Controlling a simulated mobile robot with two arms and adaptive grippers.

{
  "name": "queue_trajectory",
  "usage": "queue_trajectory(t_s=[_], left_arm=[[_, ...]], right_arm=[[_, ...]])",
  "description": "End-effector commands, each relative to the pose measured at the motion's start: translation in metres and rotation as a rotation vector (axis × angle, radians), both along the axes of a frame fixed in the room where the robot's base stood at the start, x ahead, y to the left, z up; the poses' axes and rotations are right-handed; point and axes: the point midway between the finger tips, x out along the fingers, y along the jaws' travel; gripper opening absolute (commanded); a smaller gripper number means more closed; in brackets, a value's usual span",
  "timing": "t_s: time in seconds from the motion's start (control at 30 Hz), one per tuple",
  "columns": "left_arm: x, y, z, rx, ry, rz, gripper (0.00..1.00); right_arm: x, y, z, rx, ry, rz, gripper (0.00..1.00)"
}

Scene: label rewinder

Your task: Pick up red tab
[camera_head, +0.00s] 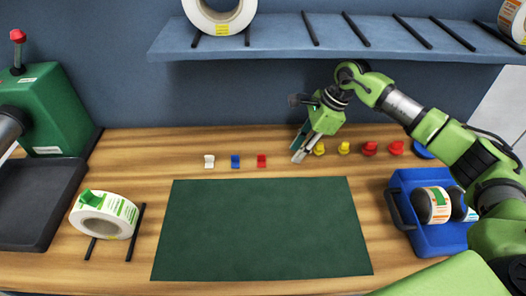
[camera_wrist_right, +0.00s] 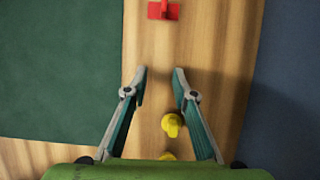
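A small red tab (camera_head: 261,161) stands on the wooden table behind the green mat, at the right end of a short row with a blue tab (camera_head: 235,161) and a white tab (camera_head: 209,161). My right gripper (camera_head: 299,157) is to the right of the red tab, pointing down, with no contact. In the right wrist view the red tab (camera_wrist_right: 164,10) is at the top edge, beyond the fingertips. The right gripper (camera_wrist_right: 159,72) is open, with nothing between its fingertips. My left gripper is not in view.
Yellow pieces (camera_head: 343,148) and red pieces (camera_head: 370,149) stand right of the gripper. A yellow piece (camera_wrist_right: 172,125) lies below the fingertips in the wrist view. A blue bin (camera_head: 430,238) holds rolls at right. A blue shelf (camera_head: 300,45) hangs above. The green mat (camera_head: 262,230) is clear.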

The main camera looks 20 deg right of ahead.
Motion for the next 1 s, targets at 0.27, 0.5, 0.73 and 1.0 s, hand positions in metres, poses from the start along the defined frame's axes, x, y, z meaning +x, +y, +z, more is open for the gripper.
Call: queue_trajectory(t_s=[0.27,0.5,0.73,1.0], left_arm=[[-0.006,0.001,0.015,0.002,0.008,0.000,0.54],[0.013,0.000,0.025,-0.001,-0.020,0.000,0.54],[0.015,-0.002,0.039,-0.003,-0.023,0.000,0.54],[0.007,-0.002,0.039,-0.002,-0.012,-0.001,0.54]], right_arm=[[0.012,0.040,0.002,0.001,-0.001,0.001,0.25],[0.018,0.063,0.004,0.003,-0.001,0.002,0.25],[0.026,0.092,-0.002,0.000,0.003,-0.001,0.25],[0.027,0.093,-0.011,0.000,-0.001,-0.001,0.25]])
